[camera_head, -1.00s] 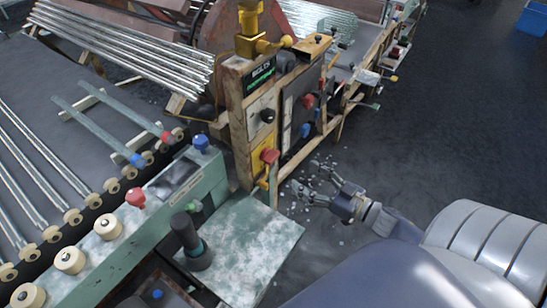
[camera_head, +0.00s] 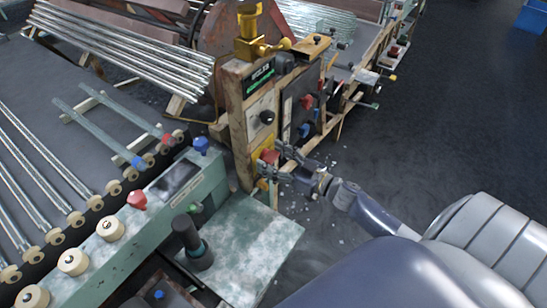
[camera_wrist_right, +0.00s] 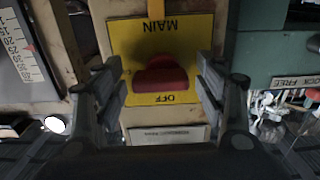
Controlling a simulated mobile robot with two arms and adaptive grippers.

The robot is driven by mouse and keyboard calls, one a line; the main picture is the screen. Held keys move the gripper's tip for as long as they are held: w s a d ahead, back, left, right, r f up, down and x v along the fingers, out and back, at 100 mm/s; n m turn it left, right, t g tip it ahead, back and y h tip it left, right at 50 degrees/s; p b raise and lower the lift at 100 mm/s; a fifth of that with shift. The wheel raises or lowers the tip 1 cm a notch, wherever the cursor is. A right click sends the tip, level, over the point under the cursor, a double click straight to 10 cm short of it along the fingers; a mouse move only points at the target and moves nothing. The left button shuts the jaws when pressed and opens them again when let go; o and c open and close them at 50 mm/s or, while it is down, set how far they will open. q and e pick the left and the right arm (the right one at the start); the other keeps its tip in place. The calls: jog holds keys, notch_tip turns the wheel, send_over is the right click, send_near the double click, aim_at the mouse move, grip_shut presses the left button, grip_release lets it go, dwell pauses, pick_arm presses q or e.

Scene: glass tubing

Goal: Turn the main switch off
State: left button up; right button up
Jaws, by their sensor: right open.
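The main switch is a red knob on a yellow plate (camera_head: 262,160), on the side of a worn wooden control cabinet. In the right wrist view the red knob (camera_wrist_right: 160,77) sits mid-plate, with MAIN and OFF reading upside down; OFF is at the plate's lower edge there. My right gripper (camera_head: 276,163) is at the plate, open. In its wrist view the two fingers (camera_wrist_right: 160,92) stand one on each side of the knob, with visible gaps between them and it. The fingers partly cover the plate in the head view. My left gripper is not in view.
More knobs and a dark panel (camera_head: 301,112) are above and beside the plate on the cabinet. A green bench (camera_head: 250,235) with a dark cylinder (camera_head: 190,240) stands in front. Glass tubes on rollers lie at left.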

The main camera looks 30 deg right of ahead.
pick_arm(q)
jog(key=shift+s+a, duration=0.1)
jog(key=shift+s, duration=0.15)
pick_arm(e)
jog(key=c, duration=1.1)
jog(key=shift+o, duration=0.2)
jog(key=shift+n, duration=0.3)
jog(key=n, duration=0.3)
jog(key=shift+n, duration=0.3)
jog(key=n, duration=0.4)
jog(key=shift+a+n+b, duration=0.1)
jog(key=shift+n+b, duration=0.2)
jog(key=n+b, duration=0.1)
jog(key=n, duration=0.3)
jog(key=shift+s+n, duration=0.1)
jog(key=shift+n, duration=0.2)
pick_arm(q)
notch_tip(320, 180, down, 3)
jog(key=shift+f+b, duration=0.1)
jog(key=shift+b, duration=0.7)
pick_arm(e)
jog(key=n, duration=0.4)
jog(key=shift+a+r+n, duration=0.1)
jog(key=shift+n, duration=0.2)
jog(key=o, duration=1.1)
jog(key=shift+c, duration=0.2)
